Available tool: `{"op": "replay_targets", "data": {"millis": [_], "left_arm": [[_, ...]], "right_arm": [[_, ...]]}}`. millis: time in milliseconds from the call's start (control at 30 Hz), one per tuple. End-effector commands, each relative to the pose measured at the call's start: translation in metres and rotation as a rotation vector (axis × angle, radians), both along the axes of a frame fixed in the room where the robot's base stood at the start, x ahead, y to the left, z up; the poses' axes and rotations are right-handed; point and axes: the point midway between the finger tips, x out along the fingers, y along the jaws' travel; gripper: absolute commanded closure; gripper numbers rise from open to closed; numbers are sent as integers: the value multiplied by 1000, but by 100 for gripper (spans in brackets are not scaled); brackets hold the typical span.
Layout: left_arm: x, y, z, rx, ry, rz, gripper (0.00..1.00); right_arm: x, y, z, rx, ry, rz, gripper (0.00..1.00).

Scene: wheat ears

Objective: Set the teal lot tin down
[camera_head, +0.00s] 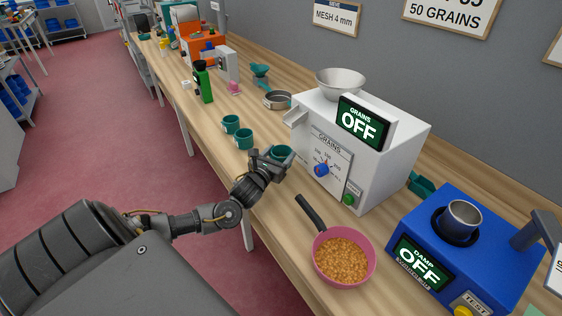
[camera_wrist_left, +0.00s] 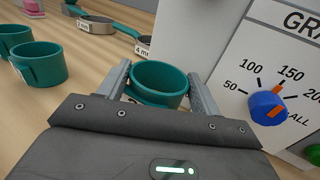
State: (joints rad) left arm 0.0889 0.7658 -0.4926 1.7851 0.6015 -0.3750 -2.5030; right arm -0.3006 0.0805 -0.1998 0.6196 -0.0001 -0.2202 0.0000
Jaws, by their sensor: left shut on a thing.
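The teal lot tin (camera_head: 282,151) is between the fingers of my left gripper (camera_head: 277,158), which is shut on it. It is upright in front of the white grain counter's left corner, near the spout. In the left wrist view the tin (camera_wrist_left: 158,78) shows its open rim between both fingers (camera_wrist_left: 158,88). It looks empty where I can see inside, and its lower part is hidden. I cannot tell whether its base touches the wooden table (camera_head: 262,187). Two similar teal tins stand farther back, one (camera_head: 244,139) in front of the other (camera_head: 231,124). My right gripper is not in view.
The white grain counter (camera_head: 395,152) reads OFF. A pink pan of grain (camera_head: 372,262) stands nearer, with its dark handle pointing toward the tin. The blue damp tester (camera_head: 400,222) is at the right.

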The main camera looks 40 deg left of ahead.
Motion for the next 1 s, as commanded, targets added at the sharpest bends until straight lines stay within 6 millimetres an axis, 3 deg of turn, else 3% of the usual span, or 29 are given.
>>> {"op": "replay_targets", "data": {"millis": [167, 400, 800, 833, 1000], "left_arm": [[5, -1, -5, -1, -1, 1, 63], [5, -1, -33, 0, 0, 2, 63], [5, -1, -39, 0, -1, 0, 63], [5, -1, -40, 0, -1, 0, 34], [5, -1, -39, 0, 0, 0, 14]], "right_arm": [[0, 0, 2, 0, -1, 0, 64], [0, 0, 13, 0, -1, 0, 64], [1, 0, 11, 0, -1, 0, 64], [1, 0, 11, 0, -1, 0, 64], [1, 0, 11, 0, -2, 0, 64]]}}
